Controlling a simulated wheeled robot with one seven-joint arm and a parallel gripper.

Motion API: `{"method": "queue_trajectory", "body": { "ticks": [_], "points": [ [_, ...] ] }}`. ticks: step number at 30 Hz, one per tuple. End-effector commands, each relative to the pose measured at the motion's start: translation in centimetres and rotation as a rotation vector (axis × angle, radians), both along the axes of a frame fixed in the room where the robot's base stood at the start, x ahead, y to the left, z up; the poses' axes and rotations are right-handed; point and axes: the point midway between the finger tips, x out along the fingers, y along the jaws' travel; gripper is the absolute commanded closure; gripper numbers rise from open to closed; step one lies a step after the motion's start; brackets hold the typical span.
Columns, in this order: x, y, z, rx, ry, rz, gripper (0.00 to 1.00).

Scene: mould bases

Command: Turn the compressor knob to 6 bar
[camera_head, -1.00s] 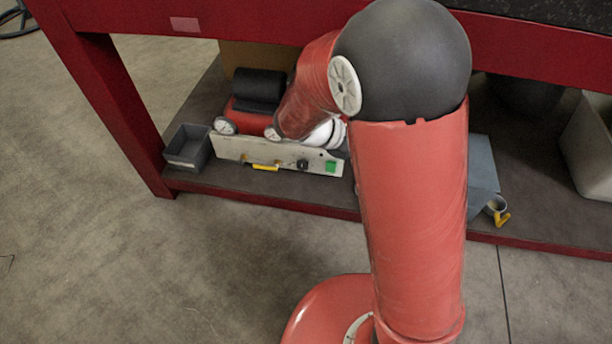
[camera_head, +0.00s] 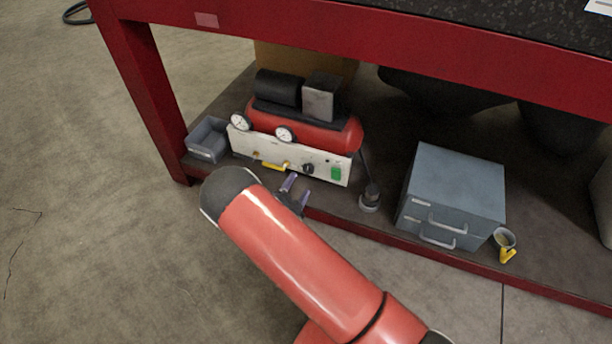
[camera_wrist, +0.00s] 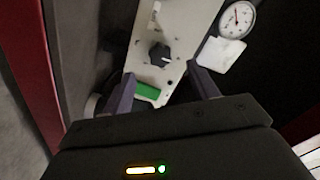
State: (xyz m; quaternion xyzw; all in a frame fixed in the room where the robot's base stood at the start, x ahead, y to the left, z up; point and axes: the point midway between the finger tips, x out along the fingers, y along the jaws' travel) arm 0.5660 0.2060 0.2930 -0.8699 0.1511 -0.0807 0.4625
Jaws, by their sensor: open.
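The red compressor (camera_head: 318,130) stands on the lower shelf, with a pale front panel (camera_head: 232,140) below its tank. The black knob (camera_head: 308,168) is on that panel, left of a green switch (camera_head: 336,173). In the wrist view the knob (camera_wrist: 160,54) shows a light pointer mark, and the green switch (camera_wrist: 147,91) is close to one finger. My gripper (camera_head: 296,191) is open and empty in front of the panel. In the wrist view its fingers (camera_wrist: 162,92) are spread, with the knob ahead of them and not between them. A gauge (camera_wrist: 237,19) shows there; its reading is too small to tell.
A yellow handle (camera_head: 274,167) is on the panel left of the knob. A grey bin (camera_head: 207,141) stands to the left, and a grey drawer box (camera_head: 455,190) and a cup (camera_head: 503,238) to the right. The red bench top (camera_head: 350,35) overhangs the shelf.

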Motion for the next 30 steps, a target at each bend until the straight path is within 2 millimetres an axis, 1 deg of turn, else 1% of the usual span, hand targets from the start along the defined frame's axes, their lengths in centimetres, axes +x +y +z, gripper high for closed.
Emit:
{"method": "queue_trajectory", "body": {
  "ticks": [1, 3, 9, 14, 21, 22, 23, 30],
  "points": [
    [0.9, -0.5, 0.0, 0.002, -0.002, -0.005, 0.41],
    [2.0, -0.9, 0.0, 0.002, -0.002, -0.005, 0.41],
    [4.6, -1.8, 0.0, 0.005, -0.002, -0.006, 0.41],
    [5.6, -2.1, 0.0, 0.005, -0.002, -0.004, 0.41],
    [5.7, -2.2, 0.1, 0.004, -0.001, -0.004, 0.41],
    [5.7, -2.2, 0.1, 0.004, -0.001, -0.004, 0.42],
    [5.7, -2.2, 0.1, 0.005, -0.001, -0.004, 0.46],
    [5.7, -2.2, 0.1, 0.005, -0.001, -0.004, 0.77]
  ]
}}
